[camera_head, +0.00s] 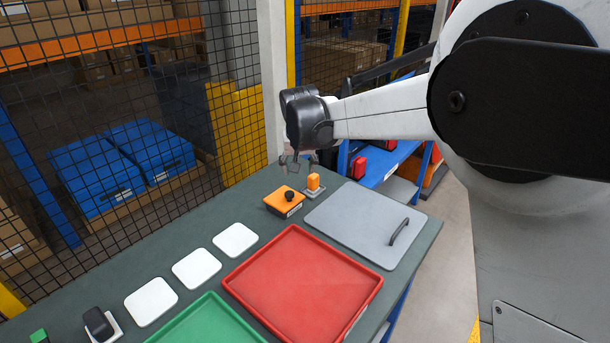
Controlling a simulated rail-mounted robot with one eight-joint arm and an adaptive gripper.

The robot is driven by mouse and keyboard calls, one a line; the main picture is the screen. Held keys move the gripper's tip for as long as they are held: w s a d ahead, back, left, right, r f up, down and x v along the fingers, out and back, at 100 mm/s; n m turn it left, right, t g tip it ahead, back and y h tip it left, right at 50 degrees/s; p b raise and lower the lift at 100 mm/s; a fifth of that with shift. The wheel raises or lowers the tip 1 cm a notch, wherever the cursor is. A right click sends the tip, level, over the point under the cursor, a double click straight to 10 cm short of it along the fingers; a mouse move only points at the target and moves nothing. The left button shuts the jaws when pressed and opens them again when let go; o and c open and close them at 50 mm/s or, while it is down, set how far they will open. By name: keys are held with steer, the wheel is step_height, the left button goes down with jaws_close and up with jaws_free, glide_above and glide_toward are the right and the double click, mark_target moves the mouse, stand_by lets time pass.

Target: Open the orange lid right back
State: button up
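A small orange block-like cover (313,182) stands upright on a grey base (315,192) near the far end of the bench. I cannot tell whether it is a hinged lid, or which side its hinge is on. To its left is a low orange box (280,203) with a black knob (289,196) on top and a pale label on its front. My gripper (295,165) hangs from the black wrist above and behind these two, apart from the orange box. Its fingers are small and partly hidden, so their opening is unclear.
The dark green bench (215,217) holds a grey panel (360,225) with a black handle (399,231), a red tray (375,287), a green tray (205,325), several white square pads (235,240) and a black device (98,323). A mesh fence (100,110) runs along the left.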

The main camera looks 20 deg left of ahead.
mark_target(289, 193)
steer(key=a+x, duration=0.1)
steer(key=x, duration=0.9)
steer(key=a+p+x, duration=0.1)
steer(key=x, duration=0.4)
steer(key=shift+a+f, duration=0.25)
steer(key=shift+a, duration=0.2)
jaws_close()
